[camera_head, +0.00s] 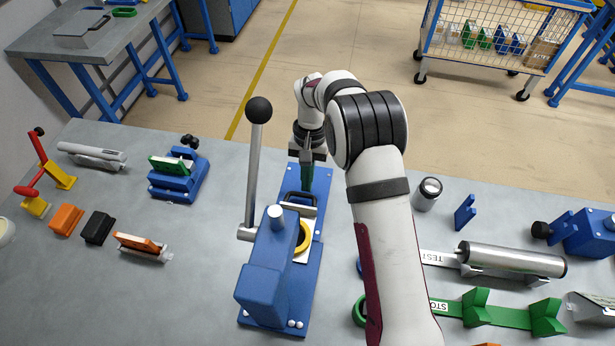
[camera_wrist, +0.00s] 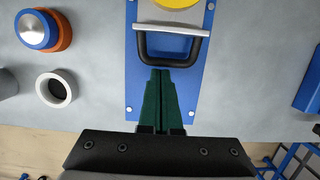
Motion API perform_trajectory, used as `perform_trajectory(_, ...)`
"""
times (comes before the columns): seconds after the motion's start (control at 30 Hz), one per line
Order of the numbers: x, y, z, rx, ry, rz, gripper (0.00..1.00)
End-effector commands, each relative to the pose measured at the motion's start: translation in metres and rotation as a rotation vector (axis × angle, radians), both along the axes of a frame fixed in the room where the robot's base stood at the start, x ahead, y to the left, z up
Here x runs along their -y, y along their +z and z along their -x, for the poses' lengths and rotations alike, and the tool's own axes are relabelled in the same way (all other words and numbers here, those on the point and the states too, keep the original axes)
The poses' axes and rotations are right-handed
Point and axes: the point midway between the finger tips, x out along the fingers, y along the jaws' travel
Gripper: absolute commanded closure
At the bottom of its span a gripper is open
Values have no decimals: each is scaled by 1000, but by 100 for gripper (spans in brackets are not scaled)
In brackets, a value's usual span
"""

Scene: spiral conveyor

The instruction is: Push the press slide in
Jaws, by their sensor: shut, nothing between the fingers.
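The blue press (camera_head: 275,262) stands on the grey bench with its black-knobbed lever (camera_head: 254,160) upright. Its slide, with a yellow ring (camera_head: 303,238), is partly under the press head. The slide's black handle (camera_head: 297,197) faces the far side of the bench. In the wrist view the handle (camera_wrist: 172,60) hangs from a silver bar, with the yellow disc (camera_wrist: 178,3) beyond it. My gripper (camera_wrist: 163,74) is shut and empty, its green fingertips at or just short of the handle's bar; contact cannot be told. My gripper (camera_head: 307,187) also shows in the head view.
Left of the press are a blue fixture with a green part (camera_head: 178,178), an orange block (camera_head: 66,219) and a black block (camera_head: 97,228). Right of my arm are a steel roller (camera_head: 512,260) and a green stand (camera_head: 500,312).

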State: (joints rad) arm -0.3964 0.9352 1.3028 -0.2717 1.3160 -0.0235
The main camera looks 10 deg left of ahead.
Motion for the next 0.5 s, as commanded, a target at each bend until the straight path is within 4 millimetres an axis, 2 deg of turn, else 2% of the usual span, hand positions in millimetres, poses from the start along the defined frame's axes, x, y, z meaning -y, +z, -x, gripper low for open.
perform_trajectory(0.2,-1,1,46,-5,2,0,100)
perform_trajectory(0.3,-1,1,60,-3,2,1,100)
perform_trajectory(0.5,0,0,62,-3,0,0,100)
